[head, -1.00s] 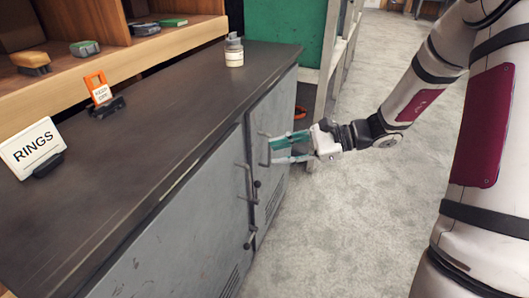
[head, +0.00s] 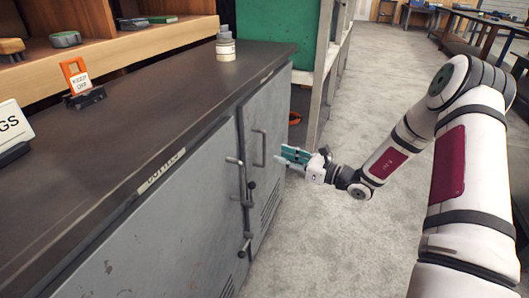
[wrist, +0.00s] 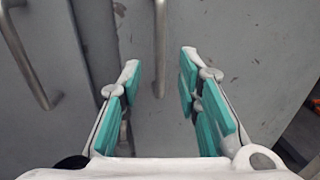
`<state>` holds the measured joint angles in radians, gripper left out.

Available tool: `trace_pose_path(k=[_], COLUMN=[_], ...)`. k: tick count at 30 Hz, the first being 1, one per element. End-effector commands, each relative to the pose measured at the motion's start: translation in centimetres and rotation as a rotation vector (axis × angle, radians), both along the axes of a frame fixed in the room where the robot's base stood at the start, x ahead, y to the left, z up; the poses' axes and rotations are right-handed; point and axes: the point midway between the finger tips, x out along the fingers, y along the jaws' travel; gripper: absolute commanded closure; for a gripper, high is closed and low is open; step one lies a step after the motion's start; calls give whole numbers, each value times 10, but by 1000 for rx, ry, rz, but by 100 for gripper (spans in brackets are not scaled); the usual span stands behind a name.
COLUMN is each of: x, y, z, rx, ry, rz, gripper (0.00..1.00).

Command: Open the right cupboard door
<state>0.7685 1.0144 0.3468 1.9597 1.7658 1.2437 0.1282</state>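The right cupboard door (head: 268,112) is grey and looks shut. Its upright bar handle (head: 258,148) shows in the head view. In the wrist view this handle (wrist: 160,45) stands between the two fingertips in the picture, a little ahead of them. My gripper (head: 284,158) is just to the right of the handle, its fingers pointing at the door. In the wrist view my gripper (wrist: 160,75) is open, with teal pads and a clear gap. No contact with the handle shows.
The left door (head: 165,225) has its own bar handle (head: 241,180), which also shows in the wrist view (wrist: 30,55). A lever (head: 245,245) sits low at the seam. A jar (head: 225,46) stands on the dark worktop (head: 130,120).

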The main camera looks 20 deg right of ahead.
Motion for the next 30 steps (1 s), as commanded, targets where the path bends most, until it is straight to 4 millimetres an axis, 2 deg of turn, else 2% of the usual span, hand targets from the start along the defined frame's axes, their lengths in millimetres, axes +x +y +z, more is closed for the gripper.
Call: trace_pose_path(k=[6,12,25,26,30], x=[32,51,58,58,58], y=[30,46,53,53,53], z=[-1,-1,0,0,0], rx=[-2,-1,-1,-1,-1], ry=[-3,-1,-1,-1,-1], rz=[3,0,0,0,0], gripper=[69,69,69,71,100])
